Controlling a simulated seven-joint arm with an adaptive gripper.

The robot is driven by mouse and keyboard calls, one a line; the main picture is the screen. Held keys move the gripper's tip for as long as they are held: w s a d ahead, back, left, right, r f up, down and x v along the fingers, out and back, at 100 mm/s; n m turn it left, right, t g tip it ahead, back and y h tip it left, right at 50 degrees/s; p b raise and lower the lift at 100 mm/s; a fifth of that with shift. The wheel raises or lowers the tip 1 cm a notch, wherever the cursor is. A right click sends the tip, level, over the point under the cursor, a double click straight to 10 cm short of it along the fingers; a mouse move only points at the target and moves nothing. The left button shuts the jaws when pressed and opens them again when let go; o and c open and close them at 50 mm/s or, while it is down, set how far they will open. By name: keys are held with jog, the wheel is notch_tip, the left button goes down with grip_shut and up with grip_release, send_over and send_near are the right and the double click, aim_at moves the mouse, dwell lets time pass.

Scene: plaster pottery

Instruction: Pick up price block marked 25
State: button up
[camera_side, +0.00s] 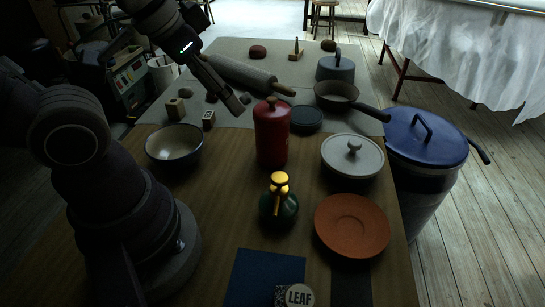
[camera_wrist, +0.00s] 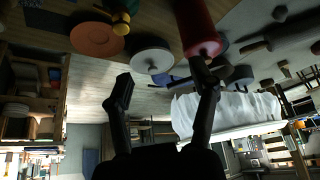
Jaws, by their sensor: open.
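Two small blocks stand left of centre in the side view, behind the bowl: a pale block (camera_side: 208,119) and a tan wooden block (camera_side: 175,108). Both carry dark marks too small to read, so I cannot tell which is marked 25. My gripper (camera_side: 238,106) hangs in the air in the side view, above the grey mat and right of both blocks, near the red canister (camera_side: 272,135). In the wrist view my gripper (camera_wrist: 160,78) has its two fingers spread with nothing between them. Neither block can be made out there.
A bowl (camera_side: 174,146) stands in front of the blocks. A rolling pin (camera_side: 240,76) lies behind my gripper. A green bottle (camera_side: 279,207), a lidded pale pot (camera_side: 352,157) and a terracotta plate (camera_side: 352,225) stand right and front. The wood between bowl and canister is clear.

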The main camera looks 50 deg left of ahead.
jog(key=shift+c, duration=0.4)
jog(key=n+g+y, duration=0.3)
jog(key=n, duration=0.6)
send_near(208, 114)
jog(key=x, duration=0.4)
jog(key=shift+s+d+f, duration=0.15)
jog(key=shift+s, duration=0.1)
jog(key=shift+t, duration=0.3)
jog(key=x, duration=0.6)
jog(key=shift+w, duration=0.1)
jog(key=c, duration=0.9)
